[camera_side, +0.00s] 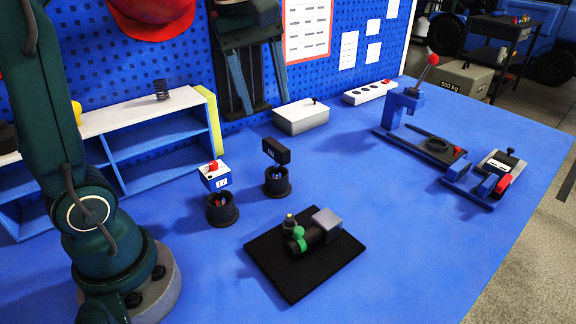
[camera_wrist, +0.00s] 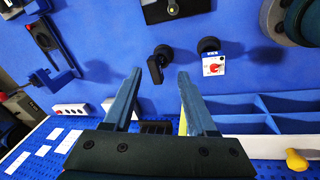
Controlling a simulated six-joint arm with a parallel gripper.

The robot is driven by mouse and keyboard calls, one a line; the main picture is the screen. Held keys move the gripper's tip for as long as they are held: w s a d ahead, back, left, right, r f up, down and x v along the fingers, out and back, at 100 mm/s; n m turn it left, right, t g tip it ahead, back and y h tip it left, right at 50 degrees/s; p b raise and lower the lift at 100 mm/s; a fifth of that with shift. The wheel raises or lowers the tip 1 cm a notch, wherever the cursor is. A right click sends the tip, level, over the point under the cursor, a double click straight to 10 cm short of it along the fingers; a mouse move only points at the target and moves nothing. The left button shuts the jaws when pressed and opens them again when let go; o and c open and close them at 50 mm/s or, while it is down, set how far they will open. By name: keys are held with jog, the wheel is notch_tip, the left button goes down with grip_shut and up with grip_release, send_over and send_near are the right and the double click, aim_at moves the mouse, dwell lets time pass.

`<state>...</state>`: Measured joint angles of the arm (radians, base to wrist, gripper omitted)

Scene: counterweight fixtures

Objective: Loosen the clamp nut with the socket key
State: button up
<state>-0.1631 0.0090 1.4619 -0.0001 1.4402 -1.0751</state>
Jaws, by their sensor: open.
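A black base plate (camera_side: 290,283) lies on the blue table and carries a dark cylinder (camera_side: 310,238) with a green clamp band (camera_side: 298,240) and a small yellow-tipped part on top. In the wrist view the plate (camera_wrist: 150,14) is cut off at the top edge. Two upright tools stand in dark cups: one with a black block head (camera_side: 276,152) and one with a white head and red part (camera_side: 215,175); I cannot tell which is the socket key. My gripper (camera_side: 265,102) is open and empty. In the wrist view its fingertips (camera_wrist: 160,75) flank the black-headed tool (camera_wrist: 155,72), apart from it.
A blue shelf (camera_side: 155,140) with a white top, holding a spring, stands at the left. A white box (camera_side: 300,116) and a socket strip (camera_side: 368,92) stand near the pegboard. A blue lever fixture (camera_side: 405,105) is at the right. The table's front right is clear.

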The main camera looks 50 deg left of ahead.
aim_at(276, 144)
jog(key=w+a+f+n+g, duration=0.1)
jog(key=w+a+f+n, duration=0.1)
jog(key=w+a+f, duration=0.1)
jog(key=w+a+f+n+g, duration=0.1)
jog(key=w+a+f, duration=0.2)
jog(key=f, duration=0.1)
jog(key=shift+w+n, duration=0.2)
jog(key=shift+n, duration=0.2)
jog(key=shift+a+f+g, duration=0.1)
jog(key=shift+f+g, duration=0.2)
jog(key=shift+f, duration=4.35)
grip_shut()
